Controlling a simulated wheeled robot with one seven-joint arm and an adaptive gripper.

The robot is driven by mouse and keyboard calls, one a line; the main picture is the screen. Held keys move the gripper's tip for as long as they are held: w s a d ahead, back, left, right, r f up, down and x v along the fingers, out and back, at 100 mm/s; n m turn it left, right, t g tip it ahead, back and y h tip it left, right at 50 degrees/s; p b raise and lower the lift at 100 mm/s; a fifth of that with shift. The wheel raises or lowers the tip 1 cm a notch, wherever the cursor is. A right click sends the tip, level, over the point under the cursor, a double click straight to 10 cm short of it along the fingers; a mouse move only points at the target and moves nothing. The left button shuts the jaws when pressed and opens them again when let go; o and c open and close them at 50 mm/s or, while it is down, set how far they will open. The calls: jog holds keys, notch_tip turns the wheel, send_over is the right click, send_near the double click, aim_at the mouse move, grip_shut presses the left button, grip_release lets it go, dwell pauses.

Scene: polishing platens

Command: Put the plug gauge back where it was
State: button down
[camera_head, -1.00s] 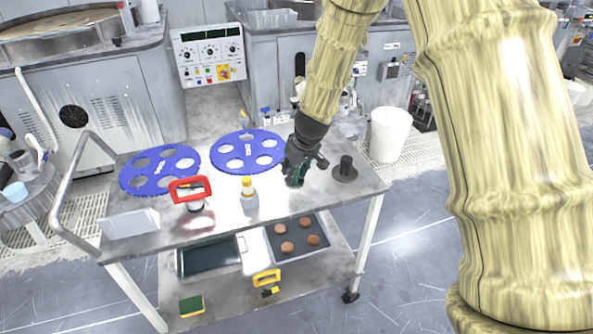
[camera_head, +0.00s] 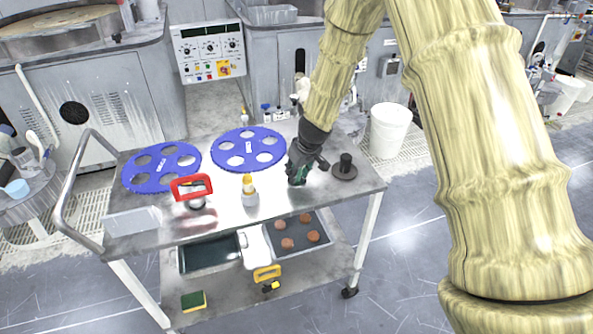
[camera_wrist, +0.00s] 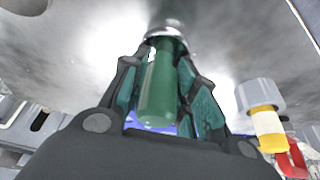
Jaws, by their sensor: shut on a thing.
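My gripper (camera_head: 298,178) is low over the right part of the trolley's top (camera_head: 225,215). Its fingers are shut on a green cylinder, which looks like the handle of the plug gauge (camera_wrist: 159,88). In the wrist view the handle stands between both fingers, with a metal collar at its far end toward the grey top. Whether that end touches the top, I cannot tell. In the head view the gripper mostly hides the gauge. A dark round base with an upright post (camera_head: 344,168) stands just right of the gripper.
Two blue perforated discs (camera_head: 162,168) lie at the back left. A red-handled tool (camera_head: 190,188) and a yellow-and-white bottle-like item (camera_head: 249,190) stand left of my gripper. A white bucket (camera_head: 390,130) stands on the floor behind. The front right of the top is clear.

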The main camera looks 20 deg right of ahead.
jog(key=shift+f, duration=0.1)
jog(key=c, duration=1.1)
grip_release()
jog(key=shift+s+d+r, duration=0.1)
jog(key=shift+s+r, duration=0.05)
jog(key=shift+r, duration=0.55)
jog(key=b+v, duration=0.1)
jog(key=v, duration=0.9)
jog(key=shift+s+r, duration=0.2)
jog(key=shift+r, duration=0.15)
